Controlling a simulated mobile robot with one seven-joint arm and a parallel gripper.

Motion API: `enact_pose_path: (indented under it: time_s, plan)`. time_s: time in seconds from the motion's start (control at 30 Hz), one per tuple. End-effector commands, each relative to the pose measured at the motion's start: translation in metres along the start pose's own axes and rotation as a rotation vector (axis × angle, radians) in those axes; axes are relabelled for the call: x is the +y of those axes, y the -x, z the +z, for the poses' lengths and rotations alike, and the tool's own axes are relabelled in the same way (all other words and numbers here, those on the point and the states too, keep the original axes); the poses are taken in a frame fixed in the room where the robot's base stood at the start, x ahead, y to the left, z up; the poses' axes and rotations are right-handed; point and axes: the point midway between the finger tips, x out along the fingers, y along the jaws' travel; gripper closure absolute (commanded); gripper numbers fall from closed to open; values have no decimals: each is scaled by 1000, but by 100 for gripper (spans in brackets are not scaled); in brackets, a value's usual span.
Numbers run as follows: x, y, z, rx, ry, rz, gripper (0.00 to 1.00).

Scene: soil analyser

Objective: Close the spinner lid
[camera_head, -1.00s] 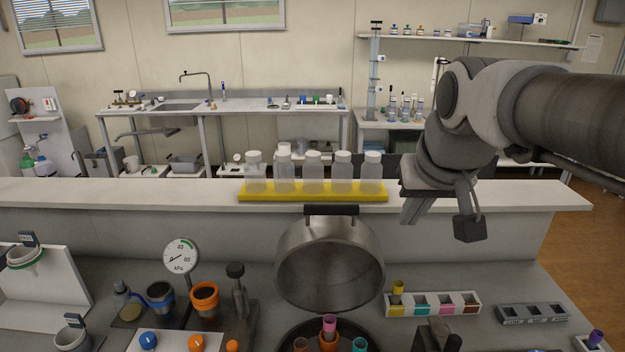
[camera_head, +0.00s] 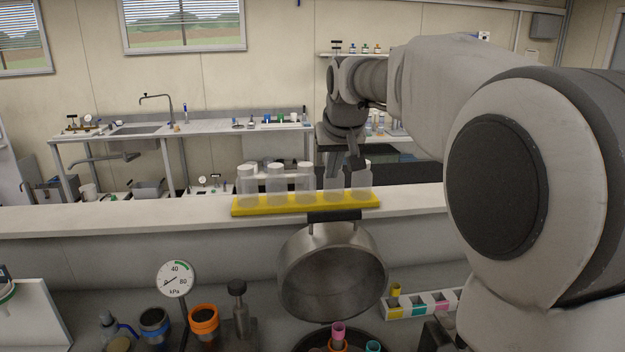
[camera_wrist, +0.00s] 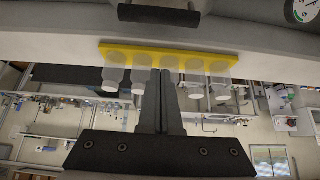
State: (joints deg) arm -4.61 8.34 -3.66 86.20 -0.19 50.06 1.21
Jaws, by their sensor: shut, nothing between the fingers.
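The spinner lid (camera_head: 333,275) is a round metal lid standing open, its hollow inside facing me. Its black handle (camera_head: 334,216) is at the top edge, in front of the white ledge. In the wrist view the handle (camera_wrist: 160,17) shows at the top, ahead of the fingertips. The spinner bowl (camera_head: 372,338) is below, mostly cut off, with coloured tubes in it. My gripper (camera_head: 355,172) points down, above and slightly right of the handle, near the bottles. It is shut and empty, apart from the handle; the wrist view shows its fingers together (camera_wrist: 161,75).
A yellow rack (camera_head: 305,205) with several clear white-capped bottles stands on the ledge (camera_head: 120,218), close to my fingers. A pressure gauge (camera_head: 174,279) and orange-rimmed cup (camera_head: 204,320) are left of the lid. A strip of coloured compartments (camera_head: 421,304) is to the right.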

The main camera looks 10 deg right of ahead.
Motion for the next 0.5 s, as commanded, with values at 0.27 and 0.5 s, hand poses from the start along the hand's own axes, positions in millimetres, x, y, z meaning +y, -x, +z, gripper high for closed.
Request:
enact_pose_path:
  time_s: [0.27, 0.5]
  plan:
    - [0, -60, 2, -6, -1, 0, 100]
    - [0, -78, 16, 0, -1, 0, 100]
